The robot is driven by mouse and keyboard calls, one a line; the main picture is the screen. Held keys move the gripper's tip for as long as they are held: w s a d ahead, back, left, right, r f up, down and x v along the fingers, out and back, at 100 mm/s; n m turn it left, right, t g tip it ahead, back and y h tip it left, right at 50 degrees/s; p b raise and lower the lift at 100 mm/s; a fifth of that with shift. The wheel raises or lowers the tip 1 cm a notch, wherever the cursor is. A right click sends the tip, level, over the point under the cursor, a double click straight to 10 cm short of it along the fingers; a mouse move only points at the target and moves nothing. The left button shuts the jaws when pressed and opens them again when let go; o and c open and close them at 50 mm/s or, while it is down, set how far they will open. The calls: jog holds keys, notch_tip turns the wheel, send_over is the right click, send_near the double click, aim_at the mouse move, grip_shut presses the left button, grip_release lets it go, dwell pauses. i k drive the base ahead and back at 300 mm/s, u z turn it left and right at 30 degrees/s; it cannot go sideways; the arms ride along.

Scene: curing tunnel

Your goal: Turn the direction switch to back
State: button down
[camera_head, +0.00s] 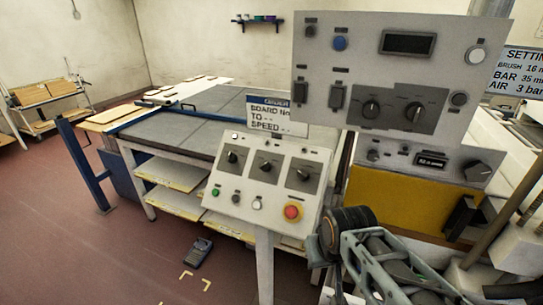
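A tilted grey control panel (266,180) stands on a post in the middle. It carries three dark rotary switches in a row: a left one (232,157), a middle one (266,166) and a right one (303,174). Their labels are too small to read, so I cannot tell which is the direction switch or which way it points. Below them are a green button (215,191), a dark button, a white button and a red button with a yellow ring (292,212). Part of my arm shows at the lower right, below and right of this panel; I cannot make out my gripper.
A larger grey panel (365,50) with two rotary switches and a display stands at upper right, above a yellow panel (400,203). A long table (205,120) stretches behind.

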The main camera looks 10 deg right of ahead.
aim_at(265, 165)
jog(key=u, duration=0.85)
jog(key=i, duration=0.35)
jog(key=u, duration=0.2)
